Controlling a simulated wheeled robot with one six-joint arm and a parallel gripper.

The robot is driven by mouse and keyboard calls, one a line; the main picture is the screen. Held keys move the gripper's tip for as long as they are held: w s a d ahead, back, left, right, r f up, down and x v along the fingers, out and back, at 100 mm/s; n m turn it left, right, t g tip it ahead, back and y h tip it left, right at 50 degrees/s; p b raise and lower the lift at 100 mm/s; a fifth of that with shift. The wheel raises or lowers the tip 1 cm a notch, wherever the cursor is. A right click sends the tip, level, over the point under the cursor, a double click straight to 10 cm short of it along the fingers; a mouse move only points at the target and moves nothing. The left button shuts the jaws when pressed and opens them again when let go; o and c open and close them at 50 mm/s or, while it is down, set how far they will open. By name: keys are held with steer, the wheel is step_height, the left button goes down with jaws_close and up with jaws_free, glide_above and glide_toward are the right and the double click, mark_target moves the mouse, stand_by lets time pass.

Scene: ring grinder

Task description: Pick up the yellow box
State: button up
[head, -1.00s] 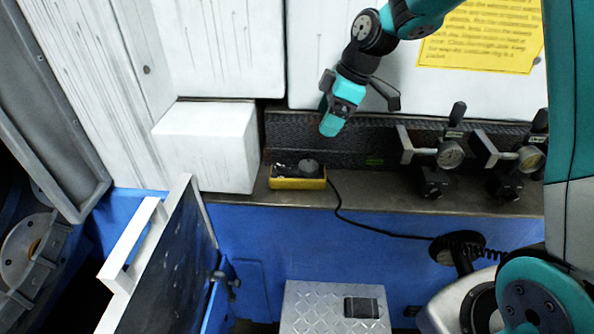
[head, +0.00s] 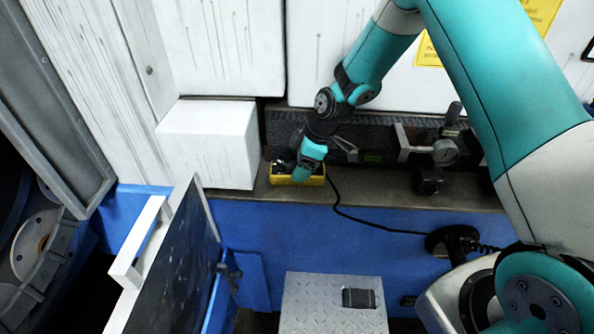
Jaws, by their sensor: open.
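The yellow box (head: 277,179) is a small open-looking box with dark contents, and it sits on the narrow ledge beside the white block. My gripper (head: 300,172) points down at the right part of the box, and its teal body hides some of that part. The gripper is open. I cannot tell whether its fingers touch the box, because the fingertips blend with the dark contents.
A white block (head: 212,145) stands just left of the box. Clamps with gauges (head: 440,155) stand on the ledge (head: 390,193) to the right. A black cable (head: 375,228) runs from near the box. A white-handled panel (head: 170,265) stands open in front on the left.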

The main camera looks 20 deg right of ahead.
steer(key=shift+x, duration=1.1)
steer(key=c, duration=1)
